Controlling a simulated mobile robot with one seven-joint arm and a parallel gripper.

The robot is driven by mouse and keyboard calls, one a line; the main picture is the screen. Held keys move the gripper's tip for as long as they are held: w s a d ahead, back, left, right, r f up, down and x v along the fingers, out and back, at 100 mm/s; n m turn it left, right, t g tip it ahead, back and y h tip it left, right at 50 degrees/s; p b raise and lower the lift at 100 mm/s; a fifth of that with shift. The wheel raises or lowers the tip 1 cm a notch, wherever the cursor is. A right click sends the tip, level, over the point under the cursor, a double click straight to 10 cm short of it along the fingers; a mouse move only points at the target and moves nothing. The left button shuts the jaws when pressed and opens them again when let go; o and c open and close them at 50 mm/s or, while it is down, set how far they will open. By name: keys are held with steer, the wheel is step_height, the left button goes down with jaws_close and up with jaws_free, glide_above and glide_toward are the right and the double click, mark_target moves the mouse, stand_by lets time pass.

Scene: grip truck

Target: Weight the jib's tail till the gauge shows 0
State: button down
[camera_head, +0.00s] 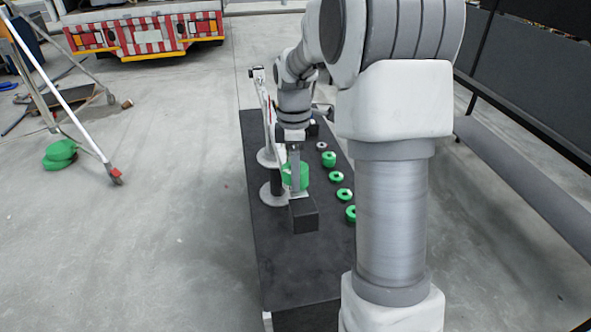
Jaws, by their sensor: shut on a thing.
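My gripper (295,184) points down over the dark bench and is shut on a green weight (287,177), a thick round piece that shows on both sides of a finger. The weight is close above a dark box (304,219); I cannot tell whether they touch. The white jib (267,112) stands behind and to the left of my gripper, partly hidden by my arm. Its tail is not clear to see. Other green weights lie in a row to the right, one of them near the back (329,160). No gauge reading can be made out.
The dark bench top (285,270) is bare at its near end. Round grey plates (270,195) are at its left edge. A tripod leg (75,120) and green pads (59,154) are on the floor at left. A dark panel stands at right.

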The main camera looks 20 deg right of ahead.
steer(key=shift+s+f, duration=0.15)
steer(key=shift+f, duration=0.45)
jaws_free()
steer(key=r, duration=0.5)
steer(key=w+r+p, duration=0.1)
steer(key=r, duration=1.1)
steer(key=shift+w+d+r+p, duration=0.15)
steer(key=shift+w+r+p, duration=0.1)
steer(key=shift+w+p, duration=0.15)
steer(key=shift+s+r, duration=0.1)
steer(key=shift+r, duration=0.05)
